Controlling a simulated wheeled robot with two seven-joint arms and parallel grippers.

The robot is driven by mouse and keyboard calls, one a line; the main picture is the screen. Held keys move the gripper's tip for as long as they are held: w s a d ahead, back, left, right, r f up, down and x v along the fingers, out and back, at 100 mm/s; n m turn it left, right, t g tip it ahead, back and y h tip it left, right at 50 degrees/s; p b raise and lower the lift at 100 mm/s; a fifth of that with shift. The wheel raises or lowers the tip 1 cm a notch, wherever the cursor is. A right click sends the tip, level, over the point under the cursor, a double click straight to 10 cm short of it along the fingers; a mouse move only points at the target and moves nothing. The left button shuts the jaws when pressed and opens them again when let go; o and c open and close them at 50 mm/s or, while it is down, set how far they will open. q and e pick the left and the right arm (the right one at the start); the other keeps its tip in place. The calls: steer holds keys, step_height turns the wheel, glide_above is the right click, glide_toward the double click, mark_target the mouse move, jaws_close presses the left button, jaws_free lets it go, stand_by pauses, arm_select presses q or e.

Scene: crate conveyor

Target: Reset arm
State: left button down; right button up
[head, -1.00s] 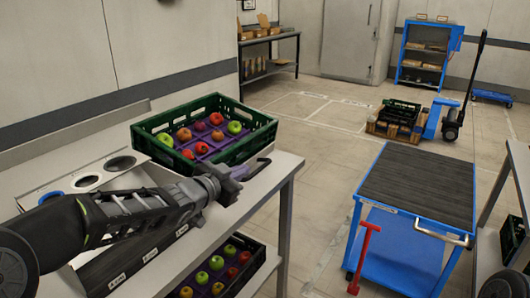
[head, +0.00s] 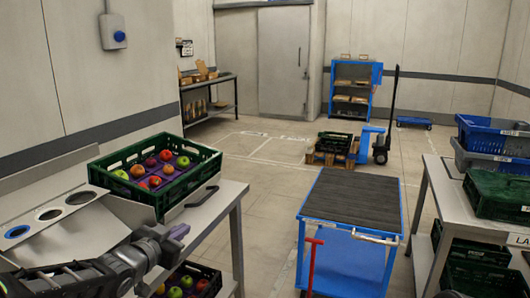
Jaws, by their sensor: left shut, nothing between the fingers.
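My left arm comes in at the lower left of the head view. Its gripper (head: 177,233) is shut and empty, just in front of the left table (head: 226,202), low near its front edge. A green crate (head: 187,186) with red, orange and green fruit in a purple tray stands on that table, beyond the gripper and apart from it. A second crate of fruit (head: 212,285) sits below the tabletop, partly hidden by my arm and the table. My right gripper does not show.
A blue cart (head: 348,262) with a dark top and a red handle (head: 312,262) stands in the middle. The right table (head: 450,209) holds blue crates (head: 485,135) and a green crate (head: 496,192). A pallet jack (head: 381,145) stands farther back. Floor between table and cart is clear.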

arm_select(q)
steer(key=s+d+f+n+g+p, duration=0.15)
steer(key=s+f, duration=0.25)
steer(key=f, duration=0.5)
steer(key=s+d+f+n+g, duration=0.2)
steer(key=s+d+f+g, duration=0.15)
steer(key=f, duration=0.45)
steer(key=s+d+f+n+g+p, duration=0.15)
steer(key=s+f, duration=0.25)
steer(key=f, duration=0.5)
steer(key=s+d+f+n+g, duration=0.1)
steer(key=s+d+f+g, duration=0.1)
steer(key=s+f, duration=0.3)
steer(key=s+d+f+g+p, duration=0.1)
steer(key=s+d+f+g, duration=0.2)
steer(key=s, duration=1)
steer(key=s+d+f+n+g+p, duration=0.1)
steer(key=s+d+f+g, duration=0.1)
steer(key=s+f, duration=0.5)
steer(key=shift+s+d+f+n, duration=0.15)
steer(key=shift+s+f+n, duration=0.2)
steer(key=shift+s, duration=0.85)
